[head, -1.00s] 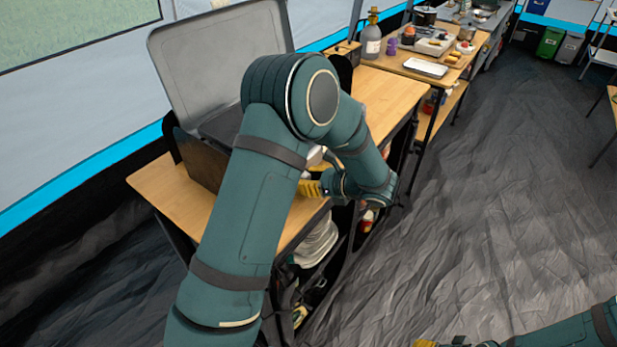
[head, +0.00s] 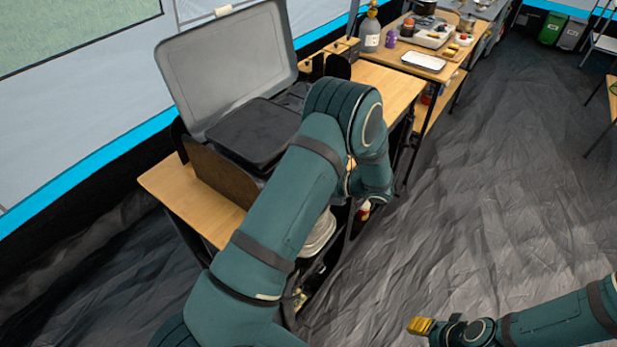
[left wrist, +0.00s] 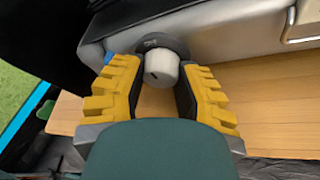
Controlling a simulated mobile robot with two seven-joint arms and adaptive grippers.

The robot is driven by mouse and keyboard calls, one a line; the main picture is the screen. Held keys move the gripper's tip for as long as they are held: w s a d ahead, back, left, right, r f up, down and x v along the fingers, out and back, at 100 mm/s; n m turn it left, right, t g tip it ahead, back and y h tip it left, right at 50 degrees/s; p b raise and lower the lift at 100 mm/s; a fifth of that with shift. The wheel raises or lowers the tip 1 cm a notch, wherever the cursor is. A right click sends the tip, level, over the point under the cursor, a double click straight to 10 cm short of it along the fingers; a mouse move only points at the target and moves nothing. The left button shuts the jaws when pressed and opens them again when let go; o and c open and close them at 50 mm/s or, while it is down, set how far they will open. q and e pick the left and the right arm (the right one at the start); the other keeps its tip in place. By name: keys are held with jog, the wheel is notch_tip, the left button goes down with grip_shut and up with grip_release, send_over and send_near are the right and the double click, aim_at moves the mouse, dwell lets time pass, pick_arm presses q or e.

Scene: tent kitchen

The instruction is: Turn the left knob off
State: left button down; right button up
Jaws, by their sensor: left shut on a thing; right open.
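A white round knob (left wrist: 161,68) with a dark mark and a dark base shows in the left wrist view, on the grey front of the stove (left wrist: 225,37). The yellow fingers of my left gripper (left wrist: 159,80) are shut on the knob, one on each side. In the head view my left arm hides the knob and this gripper. The stove (head: 225,65) there has its grey lid raised and a black plate on top. My right gripper (head: 421,326) is open and empty at the lower right, above the floor, far from the stove.
The stove stands on a wooden table (head: 180,190) by the tent wall. Another table behind carries a bottle (head: 369,33), a white tray (head: 423,61) and several kitchen things. The dark floor (head: 480,200) to the right is clear.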

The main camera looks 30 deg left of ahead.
pick_arm(q)
jog(key=shift+f, duration=0.1)
dwell(0.3)
jog(key=c, duration=0.8)
grip_release()
jog(key=shift+s+a, duration=0.1)
jog(key=shift+c, duration=0.2)
jog(key=shift+o, duration=1.2)
